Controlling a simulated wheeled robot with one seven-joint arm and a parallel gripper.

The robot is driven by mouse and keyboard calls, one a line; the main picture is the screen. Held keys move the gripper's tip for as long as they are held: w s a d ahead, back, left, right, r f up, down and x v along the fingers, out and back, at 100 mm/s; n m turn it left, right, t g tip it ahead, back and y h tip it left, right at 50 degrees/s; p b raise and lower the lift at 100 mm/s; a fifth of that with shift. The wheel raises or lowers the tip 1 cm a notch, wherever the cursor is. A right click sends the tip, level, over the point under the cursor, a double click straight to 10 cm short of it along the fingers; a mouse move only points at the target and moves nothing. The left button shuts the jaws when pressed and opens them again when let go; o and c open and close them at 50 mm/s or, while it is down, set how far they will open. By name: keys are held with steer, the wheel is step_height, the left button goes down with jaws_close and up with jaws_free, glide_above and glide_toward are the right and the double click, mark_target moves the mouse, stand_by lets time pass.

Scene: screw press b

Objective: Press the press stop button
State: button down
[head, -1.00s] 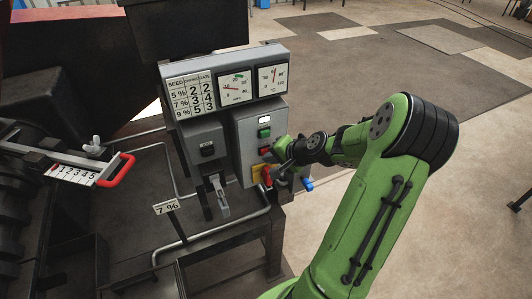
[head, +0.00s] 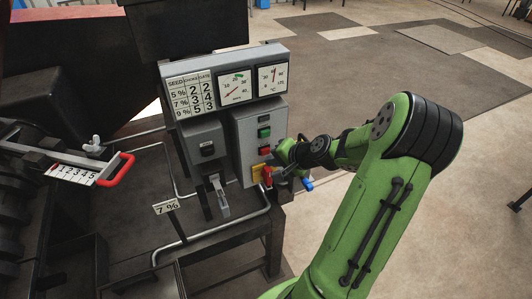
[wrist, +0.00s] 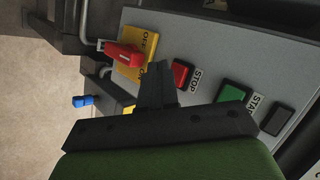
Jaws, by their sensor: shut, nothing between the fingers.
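The red stop button (head: 264,144) is on the grey control box, below the green start button (head: 264,132). In the wrist view the stop button (wrist: 180,73) sits beside its STOP label, with the green button (wrist: 231,93) to its right. My gripper (head: 277,158) is in front of the lower part of the box. In the wrist view my shut, empty fingertips (wrist: 159,68) appear just left of the stop button, towards the red switch handle. The button face is visible and the fingertips do not cover it.
A blue knob (wrist: 82,101) lies farther left. A lever (head: 220,198) hangs from the neighbouring box. The floor at right is open.

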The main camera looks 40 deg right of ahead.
steer(key=s, duration=0.1)
steer(key=s+a, duration=0.1)
steer(key=s, duration=0.2)
steer(key=shift+s+a, duration=0.25)
steer(key=shift+s, duration=0.15)
stand_by(0.7)
